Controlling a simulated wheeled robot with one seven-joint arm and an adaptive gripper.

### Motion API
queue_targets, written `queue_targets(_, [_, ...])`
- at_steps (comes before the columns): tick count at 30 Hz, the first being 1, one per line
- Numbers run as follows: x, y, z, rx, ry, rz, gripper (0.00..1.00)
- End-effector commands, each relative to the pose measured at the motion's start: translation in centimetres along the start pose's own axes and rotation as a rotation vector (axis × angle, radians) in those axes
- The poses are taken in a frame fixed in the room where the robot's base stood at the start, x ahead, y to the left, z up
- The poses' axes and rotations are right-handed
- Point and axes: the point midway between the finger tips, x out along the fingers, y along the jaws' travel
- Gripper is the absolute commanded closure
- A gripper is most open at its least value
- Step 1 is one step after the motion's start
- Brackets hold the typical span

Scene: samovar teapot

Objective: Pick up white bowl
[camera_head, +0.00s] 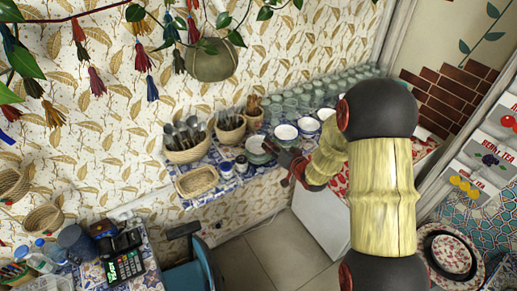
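Several white bowls with dark rims stand in a row on the shelf by the wall: one left of my gripper (257,143), one just behind it (286,132), and others to the right (308,125) and (326,114). I cannot tell which is the task's white bowl. My gripper (277,152), dark with red parts, reaches in from the right, close to the left and middle bowls. Its fingers are small and dark here, so I cannot tell their opening or any contact. My arm hides part of the shelf to the right.
Utensil baskets (187,140) and an empty wicker basket (197,182) stand left of the bowls, with small jars (241,163) between. Many glasses (330,92) crowd the shelf behind. A blue chair (190,274) and card terminal (124,266) are below left.

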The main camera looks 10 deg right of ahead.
Motion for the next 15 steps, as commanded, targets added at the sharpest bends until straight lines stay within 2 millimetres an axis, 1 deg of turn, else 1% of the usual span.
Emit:
queue_targets(3, [0.51,0.0,0.02,0.001,0.0,0.001,0.69])
queue_targets(9, [0.53,0.03,0.0,0.0,0.0,0.001,0.69])
queue_targets(15, [0.51,0.02,-0.01,0.0,0.0,0.001,0.8])
